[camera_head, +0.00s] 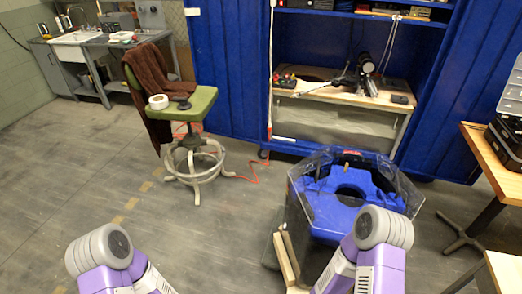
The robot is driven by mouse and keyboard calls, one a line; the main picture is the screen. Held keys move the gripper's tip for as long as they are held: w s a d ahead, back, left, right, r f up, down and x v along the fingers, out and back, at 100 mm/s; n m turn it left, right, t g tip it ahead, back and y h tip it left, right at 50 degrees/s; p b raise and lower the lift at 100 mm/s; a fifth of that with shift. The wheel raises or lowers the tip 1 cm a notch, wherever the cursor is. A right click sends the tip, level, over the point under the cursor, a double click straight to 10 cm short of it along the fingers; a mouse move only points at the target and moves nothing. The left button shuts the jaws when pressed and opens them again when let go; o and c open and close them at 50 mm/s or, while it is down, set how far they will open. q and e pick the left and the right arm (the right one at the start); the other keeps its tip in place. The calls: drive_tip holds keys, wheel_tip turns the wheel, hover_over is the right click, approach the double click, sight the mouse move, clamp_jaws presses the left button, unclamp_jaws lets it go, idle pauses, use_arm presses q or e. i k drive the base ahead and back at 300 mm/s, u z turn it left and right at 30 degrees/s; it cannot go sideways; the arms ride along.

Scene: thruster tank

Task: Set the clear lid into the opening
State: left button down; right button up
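A blue tank (326,217) stands on the floor at the lower right of the head view. A clear many-sided piece (408,190) with see-through walls rises around its top. I cannot tell whether this is the lid or a fixed part of the tank. A dark round opening (351,193) shows in the blue top. No separate clear lid can be made out. My purple and white arms enter at the bottom edge, the right one in front of the tank and hiding part of it. Neither gripper shows in the frame.
A green chair (190,104) with a brown cloth and a tape roll stands left of centre. A blue cabinet (228,70) with a wooden shelf is behind the tank. A wooden table (484,160) is at the right. The floor (90,180) at left is clear.

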sight(349, 169)
drive_tip(key=u, duration=0.55)
drive_tip(key=i, duration=3.35)
drive_tip(key=z, duration=2.95)
